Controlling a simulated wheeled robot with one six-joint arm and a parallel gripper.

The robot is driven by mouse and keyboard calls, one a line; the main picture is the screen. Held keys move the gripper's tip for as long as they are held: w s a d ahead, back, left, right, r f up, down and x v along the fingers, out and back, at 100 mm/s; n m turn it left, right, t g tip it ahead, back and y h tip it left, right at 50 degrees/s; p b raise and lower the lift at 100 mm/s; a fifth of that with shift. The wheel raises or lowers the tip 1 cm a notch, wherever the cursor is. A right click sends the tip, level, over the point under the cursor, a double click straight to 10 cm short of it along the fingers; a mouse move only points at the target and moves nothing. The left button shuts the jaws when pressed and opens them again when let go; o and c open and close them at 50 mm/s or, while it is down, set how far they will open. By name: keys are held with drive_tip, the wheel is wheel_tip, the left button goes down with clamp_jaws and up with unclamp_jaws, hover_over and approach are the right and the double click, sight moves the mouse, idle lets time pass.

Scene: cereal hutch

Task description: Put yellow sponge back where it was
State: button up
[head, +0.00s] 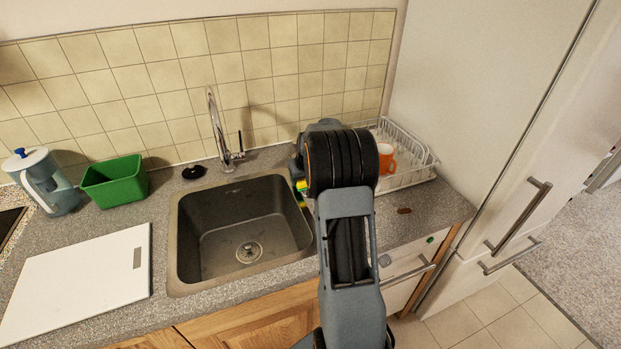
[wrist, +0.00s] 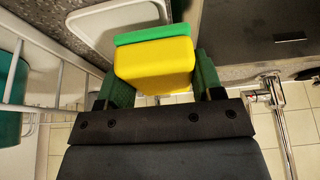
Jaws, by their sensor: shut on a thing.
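The yellow sponge (wrist: 155,68) has a green scouring layer along one face. My gripper (wrist: 161,80) is shut on it, with one green-padded finger on each side in the wrist view. In the head view, a small yellow and green part of the sponge (head: 301,186) shows left of my arm, above the right rim of the sink (head: 185,235). My arm hides most of my gripper and the rest of the sponge there. The place where the sponge was before cannot be told from these frames.
A white dish rack (head: 415,165) with an orange mug (head: 386,158) stands right of the sink. The tap (head: 222,140) rises behind it. A green container (head: 115,182), a water jug (head: 42,182) and a white cutting board (head: 75,280) are on the left. A brown object (head: 404,211) lies right.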

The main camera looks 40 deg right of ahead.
drive_tip(key=d, duration=0.2)
drive_tip(key=d+p, duration=0.1)
drive_tip(key=shift+s+f, duration=0.4)
drive_tip(key=shift+a+f, duration=0.1)
drive_tip(key=shift+f, duration=0.25)
drive_tip(key=shift+f, duration=0.2)
drive_tip(key=o, duration=1)
drive_tip(key=shift+c, duration=0.2)
drive_tip(key=shift+r, duration=0.1)
